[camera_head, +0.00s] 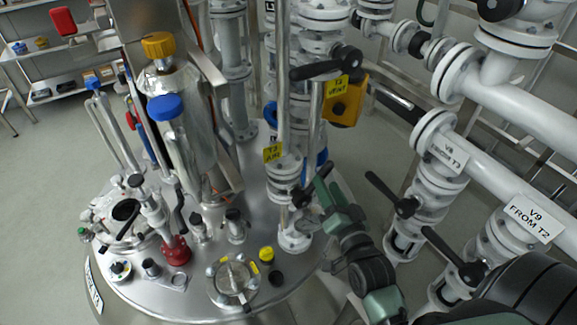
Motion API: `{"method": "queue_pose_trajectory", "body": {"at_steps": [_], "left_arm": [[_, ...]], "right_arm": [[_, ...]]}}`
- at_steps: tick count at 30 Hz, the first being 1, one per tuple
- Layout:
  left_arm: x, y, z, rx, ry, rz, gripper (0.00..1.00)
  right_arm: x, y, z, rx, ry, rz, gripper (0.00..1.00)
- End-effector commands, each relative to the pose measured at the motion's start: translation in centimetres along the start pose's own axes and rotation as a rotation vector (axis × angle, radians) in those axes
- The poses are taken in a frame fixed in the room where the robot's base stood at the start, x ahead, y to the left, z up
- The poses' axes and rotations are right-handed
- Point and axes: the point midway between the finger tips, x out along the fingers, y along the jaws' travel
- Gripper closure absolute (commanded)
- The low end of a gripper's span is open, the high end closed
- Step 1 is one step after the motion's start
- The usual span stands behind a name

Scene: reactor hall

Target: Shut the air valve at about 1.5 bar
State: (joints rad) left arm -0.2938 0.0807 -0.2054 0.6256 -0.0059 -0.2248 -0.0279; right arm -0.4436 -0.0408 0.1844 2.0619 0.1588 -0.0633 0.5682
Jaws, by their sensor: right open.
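The air valve line (284,172) is a white flanged pipe rising from the steel reactor lid, with a yellow tag (272,153) that seems to read "T2 AIR". My right gripper (308,196) is at the right side of this line, low down, close to a small dark valve part. It is open; I cannot tell whether its fingers touch or surround the handle. The handle is largely hidden by the gripper. No readable pressure scale shows. My left gripper is not in view.
A black lever (328,69) sits above, near a yellow tag (338,86) and a yellow box (346,101). Large white pipes with black-handled valves (405,206) stand at the right. The steel lid (205,270) carries several fittings, including a red one (176,251). Open floor lies left.

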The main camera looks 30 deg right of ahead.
Motion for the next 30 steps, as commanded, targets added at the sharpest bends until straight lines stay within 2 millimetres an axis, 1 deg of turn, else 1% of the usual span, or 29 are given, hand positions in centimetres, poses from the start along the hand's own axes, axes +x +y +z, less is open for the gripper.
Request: {"method": "queue_pose_trajectory", "body": {"at_steps": [1, 5, 12, 15, 18, 21, 28, 29, 30], "left_arm": [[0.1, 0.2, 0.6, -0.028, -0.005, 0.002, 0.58], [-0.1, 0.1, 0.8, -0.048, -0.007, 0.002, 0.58], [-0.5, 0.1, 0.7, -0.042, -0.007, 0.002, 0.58], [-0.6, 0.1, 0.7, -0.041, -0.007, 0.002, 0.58], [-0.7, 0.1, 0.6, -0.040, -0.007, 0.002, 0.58], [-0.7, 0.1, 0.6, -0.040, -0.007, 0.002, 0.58], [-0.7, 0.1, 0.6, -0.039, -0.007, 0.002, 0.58], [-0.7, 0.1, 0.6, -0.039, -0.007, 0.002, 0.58], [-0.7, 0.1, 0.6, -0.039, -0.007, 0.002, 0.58]], "right_arm": [[0.0, -0.2, -0.4, 0.005, 0.011, -0.005, 0.58], [1.1, -0.5, -0.8, 0.007, 0.017, -0.009, 0.58], [5.0, -0.5, -0.9, 0.007, 0.016, -0.009, 0.58], [6.3, -0.5, -0.8, 0.006, 0.015, -0.009, 0.58], [7.2, -0.4, -0.8, 0.005, 0.014, -0.008, 0.58], [7.7, -0.4, -0.8, 0.005, 0.014, -0.008, 0.58], [7.7, -0.4, -0.7, 0.005, 0.013, -0.008, 0.58], [7.7, -0.4, -0.7, 0.005, 0.013, -0.008, 0.60], [7.7, -0.4, -0.7, 0.005, 0.013, -0.008, 0.72]]}}
